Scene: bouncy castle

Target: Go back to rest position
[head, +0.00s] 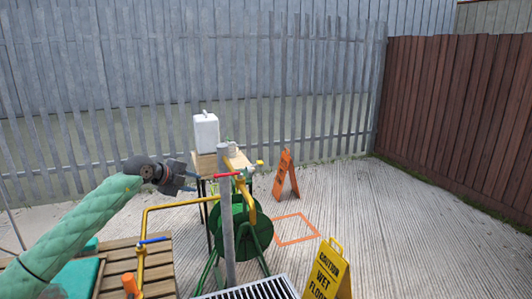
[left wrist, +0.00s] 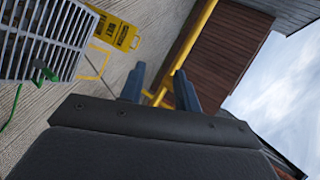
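My left arm, in a green sleeve, reaches in from the left of the head view. Its dark left gripper (head: 187,178) is raised in front of a small wooden table and left of a grey post. In the left wrist view the two blue-grey fingers of the left gripper (left wrist: 160,82) stand apart with a clear gap. I see nothing held between them; a yellow pipe (left wrist: 188,50) shows beyond. My right gripper is in neither view.
A grey post (head: 226,220) with red and blue-handled yellow pipes and a green hose reel (head: 241,222) stands ahead. A white container (head: 206,132) is on the table. Yellow (head: 327,272) and orange (head: 285,175) signs stand right. A wooden slatted surface (head: 150,262) is lower left. Ground at right is open.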

